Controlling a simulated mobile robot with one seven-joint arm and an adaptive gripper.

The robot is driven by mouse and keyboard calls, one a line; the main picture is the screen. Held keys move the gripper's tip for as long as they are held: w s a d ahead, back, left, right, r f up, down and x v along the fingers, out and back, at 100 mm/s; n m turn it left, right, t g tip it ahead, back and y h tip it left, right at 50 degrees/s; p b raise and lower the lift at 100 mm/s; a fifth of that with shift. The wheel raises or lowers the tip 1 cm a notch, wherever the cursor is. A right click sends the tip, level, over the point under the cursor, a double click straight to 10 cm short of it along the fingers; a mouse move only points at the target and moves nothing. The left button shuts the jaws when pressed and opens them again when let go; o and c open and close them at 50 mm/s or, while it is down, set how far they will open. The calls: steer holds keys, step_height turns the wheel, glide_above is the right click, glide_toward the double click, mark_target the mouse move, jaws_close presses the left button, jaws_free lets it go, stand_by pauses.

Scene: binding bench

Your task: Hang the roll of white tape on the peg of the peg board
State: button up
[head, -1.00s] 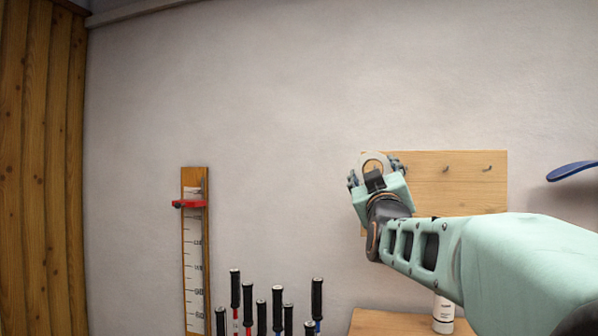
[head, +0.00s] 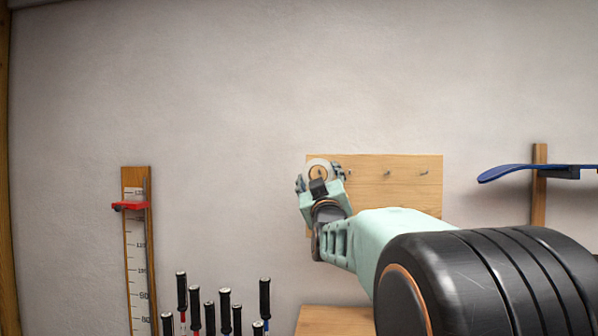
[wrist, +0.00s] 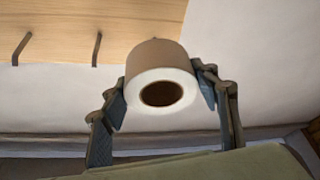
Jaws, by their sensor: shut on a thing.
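The roll of white tape (head: 313,163) is held in my gripper (head: 319,175) in front of the upper left part of the wooden peg board (head: 400,196). In the wrist view, the white tape roll (wrist: 163,57) sits between the two fingers of my gripper (wrist: 161,92), its dark hole facing the camera. Pegs show to its right: a near one (head: 350,172), a middle one (head: 387,172) and a far right one (head: 423,172). A small dark mark shows through the roll's hole in the head view. I cannot tell whether it is a peg or whether the roll touches one.
A blue curved object (head: 505,171) sticks out on a wooden post at right. A wooden scale with a red slider (head: 130,206) stands at left. Several black-handled tools (head: 224,305) stand below. A wooden surface (head: 330,318) lies under the board. The wall above is clear.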

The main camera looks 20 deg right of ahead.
steer(key=w, duration=0.1)
steer(key=w+d+p, duration=0.1)
steer(key=w, duration=0.1)
steer(key=w+d+p, duration=0.1)
steer(key=w, duration=0.1)
steer(key=shift+f, duration=0.3)
steer(key=shift+d+f+b, duration=0.1)
steer(key=shift+f+b, duration=0.25)
steer(key=shift+b, duration=0.15)
steer(key=shift+w+f, duration=0.1)
steer(key=o, duration=1.4)
steer(key=s+b, duration=0.1)
steer(key=s+a+b, duration=0.1)
steer(key=s, duration=0.1)
steer(key=s+b, duration=0.1)
steer(key=b, duration=0.1)
steer(key=shift+s+a, duration=0.2)
steer(key=shift+a, duration=0.2)
steer(key=shift+s+a+b, duration=0.35)
steer(key=shift+s+b, duration=0.2)
steer(key=shift+s, duration=0.25)
steer(key=shift+s+a+b, duration=0.35)
steer(key=shift+s+b, duration=0.15)
steer(key=shift+s, duration=0.35)
steer(key=shift+s+a+b, duration=0.35)
steer(key=shift+s+b, duration=0.2)
steer(key=shift+s, duration=0.25)
